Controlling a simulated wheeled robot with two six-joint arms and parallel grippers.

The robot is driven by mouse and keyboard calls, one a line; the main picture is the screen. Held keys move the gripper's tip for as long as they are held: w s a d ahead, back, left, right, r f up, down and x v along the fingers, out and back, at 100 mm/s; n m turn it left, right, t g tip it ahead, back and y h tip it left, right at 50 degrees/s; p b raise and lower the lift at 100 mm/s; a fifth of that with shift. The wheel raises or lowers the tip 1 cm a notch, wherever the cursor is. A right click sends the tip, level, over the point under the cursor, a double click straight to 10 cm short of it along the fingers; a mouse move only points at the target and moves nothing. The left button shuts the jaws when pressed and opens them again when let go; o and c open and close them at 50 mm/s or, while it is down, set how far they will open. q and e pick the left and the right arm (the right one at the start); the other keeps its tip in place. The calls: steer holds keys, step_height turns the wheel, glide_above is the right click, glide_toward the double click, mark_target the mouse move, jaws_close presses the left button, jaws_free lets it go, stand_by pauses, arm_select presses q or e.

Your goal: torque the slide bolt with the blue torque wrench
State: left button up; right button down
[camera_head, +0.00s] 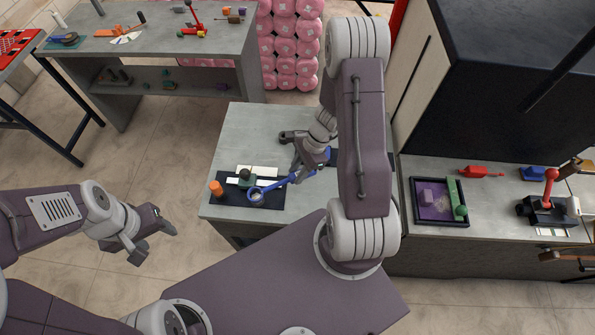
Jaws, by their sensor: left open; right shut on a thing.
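The blue torque wrench (279,184) lies at a slant over a dark mat (224,200) on the grey table (256,124). My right gripper (300,170) is shut on the wrench near its upper right end. The wrench's ring end (256,197) is at the lower left, beside a small dark green part (246,178). I cannot tell whether the ring sits around the slide bolt, which I cannot pick out clearly. My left gripper (146,243) is open and empty, out over the floor left of the table.
An orange cylinder (216,188) stands on the mat's left side, and a white strip (258,170) lies behind. A tray (440,221) with purple and green parts and a red-handled tool (550,190) are on the right bench. A tool-covered bench (150,42) stands at the back left.

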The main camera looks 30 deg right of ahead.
steer(key=shift+f, duration=0.1)
steer(key=shift+f+b, duration=1.6)
steer(key=shift+b, duration=0.05)
steer(key=shift+r, duration=0.15)
steer(key=shift+s+b, duration=0.25)
steer(key=shift+b, duration=0.1)
steer(key=shift+s+a+m+t+b, duration=0.25)
steer(key=shift+s+m+b, duration=0.5)
steer(key=shift+b, duration=0.35)
steer(key=shift+s+a+m+t+b, duration=0.1)
steer(key=shift+s+m+t+b, duration=0.15)
steer(key=shift+s+m+b, duration=0.65)
steer(key=shift+w+n, duration=0.25)
